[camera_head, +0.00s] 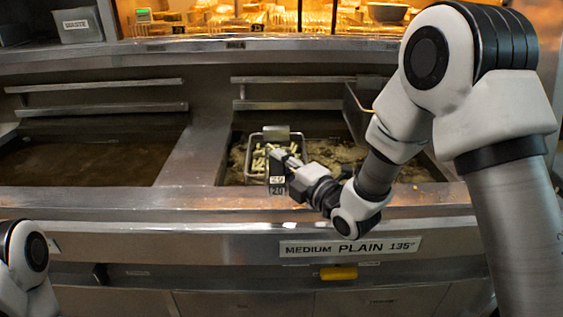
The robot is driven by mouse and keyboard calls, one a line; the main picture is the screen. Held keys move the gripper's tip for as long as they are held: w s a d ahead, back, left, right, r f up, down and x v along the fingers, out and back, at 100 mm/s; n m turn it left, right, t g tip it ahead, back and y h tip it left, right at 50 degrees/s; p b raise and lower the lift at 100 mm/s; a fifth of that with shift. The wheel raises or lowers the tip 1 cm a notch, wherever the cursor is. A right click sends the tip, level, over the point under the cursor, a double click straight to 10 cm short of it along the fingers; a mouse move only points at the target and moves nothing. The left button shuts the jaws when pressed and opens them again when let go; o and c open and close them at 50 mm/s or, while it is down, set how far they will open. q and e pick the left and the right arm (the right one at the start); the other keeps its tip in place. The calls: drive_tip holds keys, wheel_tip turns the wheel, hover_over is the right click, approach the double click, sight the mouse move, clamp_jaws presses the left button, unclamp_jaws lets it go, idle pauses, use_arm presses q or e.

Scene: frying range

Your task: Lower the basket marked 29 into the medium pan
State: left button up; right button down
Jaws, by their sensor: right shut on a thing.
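A wire basket (252,160) with pale pieces in it sits within the outline of the medium pan (221,165), near its front left part. A dark tag with white figures (277,187) hangs at the basket's front; it seems to read 29. My right gripper (288,172) is at the basket's front, shut on its handle; the fingers hide most of the handle. I cannot tell how deep the basket is in the oil. The front label (349,247) reads "MEDIUM PLAIN 135°". My left gripper is out of view; only part of my left arm shows at the lower left.
Another pan (80,165) with dark, still oil lies to the left, past a steel divider (186,160). Rails run along the back wall. A yellow handle (338,273) is below the label.

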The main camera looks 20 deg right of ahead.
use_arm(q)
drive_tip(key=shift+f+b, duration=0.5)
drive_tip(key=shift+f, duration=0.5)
use_arm(e)
drive_tip(key=shift+f, duration=1)
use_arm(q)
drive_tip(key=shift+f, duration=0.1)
use_arm(e)
drive_tip(key=shift+f, duration=0.1)
use_arm(q)
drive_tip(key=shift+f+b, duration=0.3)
drive_tip(key=shift+b, duration=0.15)
use_arm(e)
drive_tip(key=shift+f, duration=0.25)
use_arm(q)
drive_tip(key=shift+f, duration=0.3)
use_arm(e)
drive_tip(key=shift+f, duration=0.25)
drive_tip(key=c, duration=0.9)
unclamp_jaws()
drive_tip(key=shift+f, duration=0.1)
drive_tip(key=shift+s, duration=0.1)
